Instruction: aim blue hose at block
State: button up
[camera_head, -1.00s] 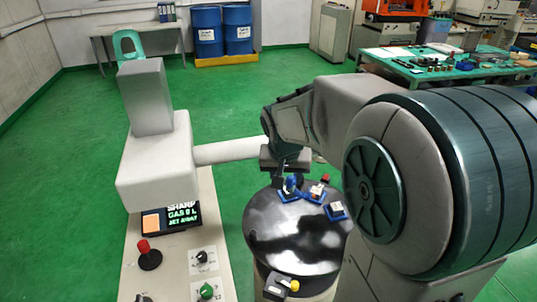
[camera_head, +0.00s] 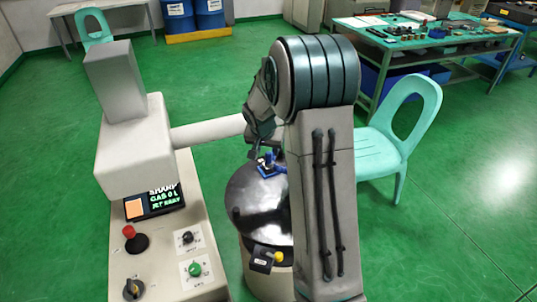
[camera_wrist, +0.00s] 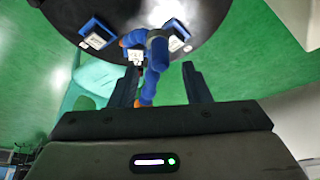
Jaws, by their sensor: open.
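The blue hose (camera_wrist: 153,75) is a segmented blue tube with orange parts in the wrist view. It stands between the two spread fingers of my gripper (camera_wrist: 160,72), which is open; I cannot tell whether either finger touches it. Its upper end bends left to an orange tip near a small pale block (camera_wrist: 135,57). Other pale pieces in blue holders sit on the dark round table at left (camera_wrist: 95,41) and right (camera_wrist: 178,43). In the head view the hose (camera_head: 270,160) shows small beside my arm, which hides much of the table top and the fingers.
A control console (camera_head: 165,255) with knobs stands left. A turquoise chair (camera_head: 400,125) stands right of my arm. Green floor is open farther right.

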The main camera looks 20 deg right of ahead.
aim_at(268, 154)
jog(key=shift+p+x, duration=0.3)
jog(key=shift+x, duration=2.45)
grip_shut()
